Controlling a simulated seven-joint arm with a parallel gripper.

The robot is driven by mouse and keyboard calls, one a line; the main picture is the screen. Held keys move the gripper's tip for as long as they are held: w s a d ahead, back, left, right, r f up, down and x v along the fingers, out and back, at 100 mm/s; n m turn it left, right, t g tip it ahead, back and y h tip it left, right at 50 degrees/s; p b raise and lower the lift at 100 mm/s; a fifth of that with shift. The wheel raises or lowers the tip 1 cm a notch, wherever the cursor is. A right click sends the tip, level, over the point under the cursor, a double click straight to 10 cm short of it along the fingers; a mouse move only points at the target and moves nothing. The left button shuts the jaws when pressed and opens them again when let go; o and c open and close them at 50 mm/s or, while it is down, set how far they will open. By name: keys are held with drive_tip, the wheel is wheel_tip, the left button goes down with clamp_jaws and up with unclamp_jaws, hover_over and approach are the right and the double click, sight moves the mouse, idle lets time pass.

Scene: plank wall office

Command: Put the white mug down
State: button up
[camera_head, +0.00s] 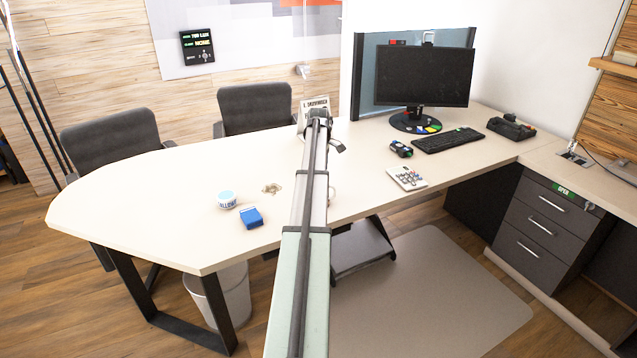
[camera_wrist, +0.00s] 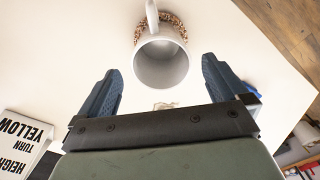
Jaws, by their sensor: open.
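My gripper (camera_wrist: 160,68) is open, with one dark blue finger to each side of the mug and visible gaps between fingers and mug. In the head view my arm hides most of the mug; a small white curve (camera_head: 332,195) at the arm's right edge may be its handle. My fingers are not clear there.
A pale desk (camera_head: 140,195) holds a white-blue tub (camera_head: 227,200) and a blue box (camera_head: 251,217) left of my arm. The desk's left part is clear.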

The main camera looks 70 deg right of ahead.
drive_tip(key=shift+r, duration=2.55)
